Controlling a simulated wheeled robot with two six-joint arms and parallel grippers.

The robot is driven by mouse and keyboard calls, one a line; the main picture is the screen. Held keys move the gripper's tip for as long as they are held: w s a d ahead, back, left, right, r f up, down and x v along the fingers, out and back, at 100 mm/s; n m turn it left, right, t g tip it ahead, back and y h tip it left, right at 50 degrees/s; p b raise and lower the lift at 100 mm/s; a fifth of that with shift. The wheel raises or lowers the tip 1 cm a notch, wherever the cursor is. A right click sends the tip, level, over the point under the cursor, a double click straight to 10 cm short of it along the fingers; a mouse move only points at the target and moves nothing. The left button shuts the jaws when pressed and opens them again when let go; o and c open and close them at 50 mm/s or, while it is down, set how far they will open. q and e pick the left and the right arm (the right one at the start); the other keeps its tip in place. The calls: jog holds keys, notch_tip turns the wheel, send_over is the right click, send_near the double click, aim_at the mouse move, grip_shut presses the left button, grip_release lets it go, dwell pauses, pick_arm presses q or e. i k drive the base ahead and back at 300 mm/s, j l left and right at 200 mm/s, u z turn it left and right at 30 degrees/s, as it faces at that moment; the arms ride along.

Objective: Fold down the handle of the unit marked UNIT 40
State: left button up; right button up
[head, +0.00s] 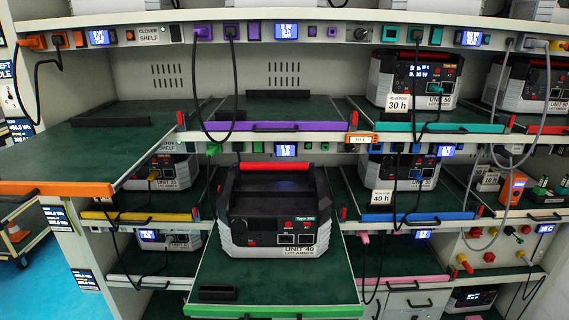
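The unit marked UNIT 40 (278,240) stands in the middle of the head view. It is a black and light grey box with a control panel and a label reading UNIT 40, LOT AMBER. It sits on a pulled-out dark green shelf tray (268,286) with a green front edge. Its black handle (273,166), with a red grip section, appears raised above the top of the box, with a gap under it. Neither of my grippers shows in the view.
Another shelf tray (80,160) with an orange front edge is pulled out at the upper left. Other units, such as the one marked 30 h (415,82), stand on the surrounding shelves. Black cables (233,90) hang in front of the rack. Blue floor is open at the lower left.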

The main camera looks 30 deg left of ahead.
aim_at(243, 166)
jog(key=i+l+u, duration=0.1)
jog(key=i+u, duration=0.2)
jog(key=u, duration=0.15)
jog(key=i+l+u, duration=0.25)
jog(key=u, duration=0.2)
jog(key=i+l+u, duration=0.55)
jog(key=l+u, duration=0.15)
jog(key=u, duration=0.15)
